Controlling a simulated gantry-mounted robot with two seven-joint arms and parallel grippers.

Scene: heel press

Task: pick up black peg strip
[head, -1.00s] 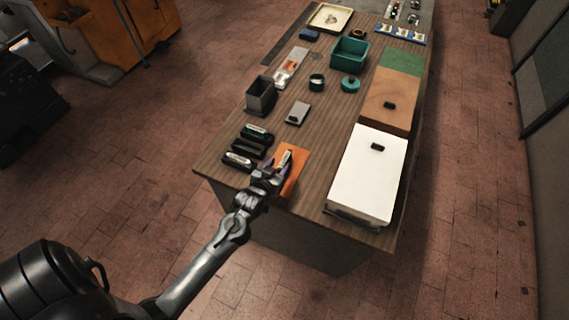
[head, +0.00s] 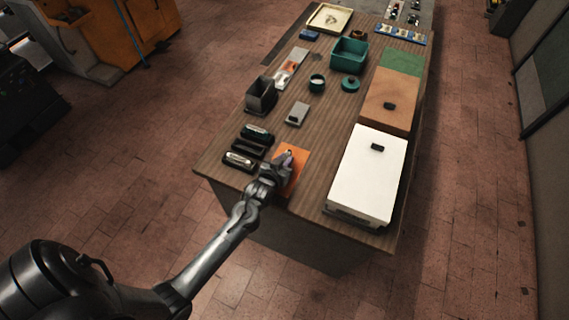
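Three dark strip-like holders lie side by side at the table's near left corner. The back one (head: 257,132) and the front one (head: 239,161) carry lighter pieces on top. The middle one (head: 247,148) looks plain black; I cannot tell which is the peg strip. My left gripper (head: 284,160) is over an orange mat (head: 297,163), to the right of the strips and apart from them. A small pale or grey piece shows at its fingertips, but whether it is held cannot be told. My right gripper is not in view.
A white box (head: 367,178) and a brown board (head: 389,106) line the table's right side. A dark open bin (head: 261,96) and a grey block (head: 297,113) stand behind the strips. A green tray (head: 349,55) is farther back. Bare wood lies mid-table.

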